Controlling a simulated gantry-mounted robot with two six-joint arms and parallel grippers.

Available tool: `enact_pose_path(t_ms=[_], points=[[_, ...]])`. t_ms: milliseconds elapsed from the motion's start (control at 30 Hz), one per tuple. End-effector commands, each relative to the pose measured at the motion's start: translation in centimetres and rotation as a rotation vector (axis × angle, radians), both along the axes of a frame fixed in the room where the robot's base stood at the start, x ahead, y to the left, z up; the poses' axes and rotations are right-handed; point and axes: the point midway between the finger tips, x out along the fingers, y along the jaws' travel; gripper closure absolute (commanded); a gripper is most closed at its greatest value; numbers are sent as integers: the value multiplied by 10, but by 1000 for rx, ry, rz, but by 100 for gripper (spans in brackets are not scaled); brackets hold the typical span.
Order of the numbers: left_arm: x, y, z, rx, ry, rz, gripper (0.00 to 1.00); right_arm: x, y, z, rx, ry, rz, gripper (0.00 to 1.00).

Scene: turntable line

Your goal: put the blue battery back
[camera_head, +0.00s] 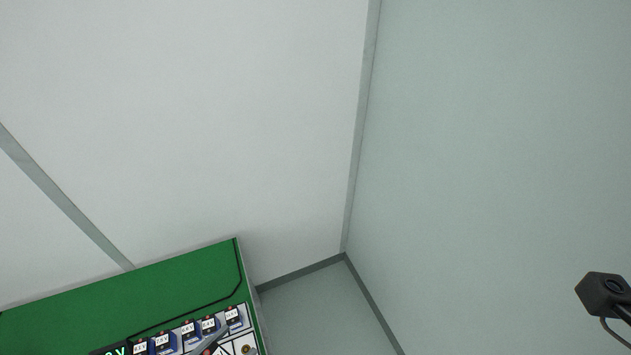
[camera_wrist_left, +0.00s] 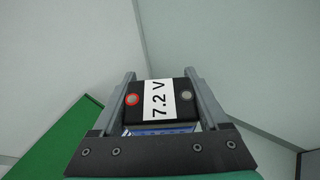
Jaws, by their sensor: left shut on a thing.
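My left gripper (camera_wrist_left: 160,98) is shut on the blue battery (camera_wrist_left: 158,97). The battery has a black end with a white "7.2 V" label, a red-ringed terminal and a plain terminal. A strip of its blue body shows near the gripper base. In the head view, a grey part of my left gripper (camera_head: 212,341) shows at the bottom edge, in front of the green board (camera_head: 190,277). My right gripper is not in view.
Several black-topped blue batteries (camera_head: 187,331) with white labels stand in a row on the board; their labels are too small to read surely. A black camera-like box (camera_head: 603,294) with a cable is at the right edge.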

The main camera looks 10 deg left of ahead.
Motion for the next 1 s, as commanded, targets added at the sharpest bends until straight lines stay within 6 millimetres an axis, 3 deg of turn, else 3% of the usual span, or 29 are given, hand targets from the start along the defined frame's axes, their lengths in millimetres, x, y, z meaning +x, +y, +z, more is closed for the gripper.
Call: enact_pose_path(t_ms=[67, 200, 1000], points=[[0, 9, 10, 1, -2, 76, 100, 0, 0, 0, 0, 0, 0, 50], [1, 14, 10, -2, 0, 130, 100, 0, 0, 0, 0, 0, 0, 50], [2, 15, 10, -2, 1, 132, 100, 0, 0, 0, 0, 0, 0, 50]])
